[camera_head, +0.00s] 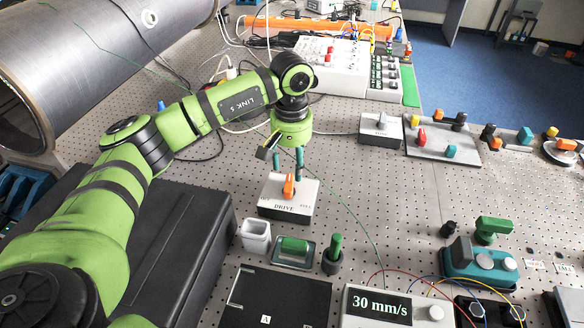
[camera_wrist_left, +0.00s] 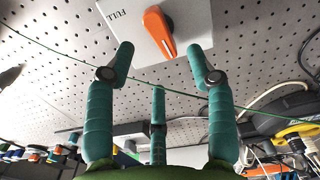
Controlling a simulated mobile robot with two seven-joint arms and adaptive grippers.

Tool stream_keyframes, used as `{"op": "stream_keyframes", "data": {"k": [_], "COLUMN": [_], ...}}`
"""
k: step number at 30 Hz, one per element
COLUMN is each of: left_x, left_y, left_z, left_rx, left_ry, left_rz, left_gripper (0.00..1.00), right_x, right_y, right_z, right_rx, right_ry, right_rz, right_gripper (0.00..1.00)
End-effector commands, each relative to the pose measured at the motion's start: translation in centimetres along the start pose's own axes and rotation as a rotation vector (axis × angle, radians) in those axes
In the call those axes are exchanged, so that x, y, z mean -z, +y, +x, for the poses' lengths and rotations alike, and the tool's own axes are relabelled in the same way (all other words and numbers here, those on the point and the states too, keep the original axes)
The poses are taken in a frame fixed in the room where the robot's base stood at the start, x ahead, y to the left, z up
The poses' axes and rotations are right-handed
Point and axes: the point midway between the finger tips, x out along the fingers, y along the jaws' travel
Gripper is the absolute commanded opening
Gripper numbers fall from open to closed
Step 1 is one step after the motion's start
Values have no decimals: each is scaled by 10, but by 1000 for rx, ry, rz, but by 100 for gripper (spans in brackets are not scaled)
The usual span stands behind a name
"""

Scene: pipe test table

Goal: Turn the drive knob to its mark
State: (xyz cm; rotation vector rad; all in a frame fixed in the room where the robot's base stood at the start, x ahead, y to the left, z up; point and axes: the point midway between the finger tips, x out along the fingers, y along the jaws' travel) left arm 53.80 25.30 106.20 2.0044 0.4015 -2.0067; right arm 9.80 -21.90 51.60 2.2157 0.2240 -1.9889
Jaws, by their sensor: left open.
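The drive box (camera_head: 290,209) is white, with "DRIVE" on its front edge and a label at each side; "FULL" is at its right. Its orange knob (camera_head: 289,187) stands near the middle of the top. In the left wrist view the knob (camera_wrist_left: 159,31) is an elongated handle, slightly slanted. My left gripper (camera_head: 288,170) points down over the box with its teal fingers spread. In the left wrist view the gripper (camera_wrist_left: 160,58) is open and empty, its fingertips apart from the knob. I cannot make out the knob's mark. My right gripper is not in view.
A black case (camera_head: 160,240) lies at left. A green wire crosses near the box.

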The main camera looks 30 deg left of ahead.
Motion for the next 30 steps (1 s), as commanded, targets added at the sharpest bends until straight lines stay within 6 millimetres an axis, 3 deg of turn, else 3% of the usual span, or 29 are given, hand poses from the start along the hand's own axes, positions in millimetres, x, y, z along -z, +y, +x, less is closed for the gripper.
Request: {"op": "stream_keyframes", "data": {"k": [8,13,21,22,26,30], "left_x": [-2,-1,-1,-1,-1,-1], "left_y": [0,0,0,0,0,0], "left_z": [40,56,59,59,59,59], "left_rx": [1,0,-1,-1,-1,-1], "left_ry": [-6,-3,-2,-2,-2,-2], "left_rz": [-1,-1,0,0,-1,-1], "left_gripper": [55,55,55,51,0,0], "right_x": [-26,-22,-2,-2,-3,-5], "right_y": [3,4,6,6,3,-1], "right_z": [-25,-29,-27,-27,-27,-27], "right_rx": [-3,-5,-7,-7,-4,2], "right_ry": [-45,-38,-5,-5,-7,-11], "right_rz": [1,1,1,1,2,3], "right_gripper": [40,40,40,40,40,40]}}
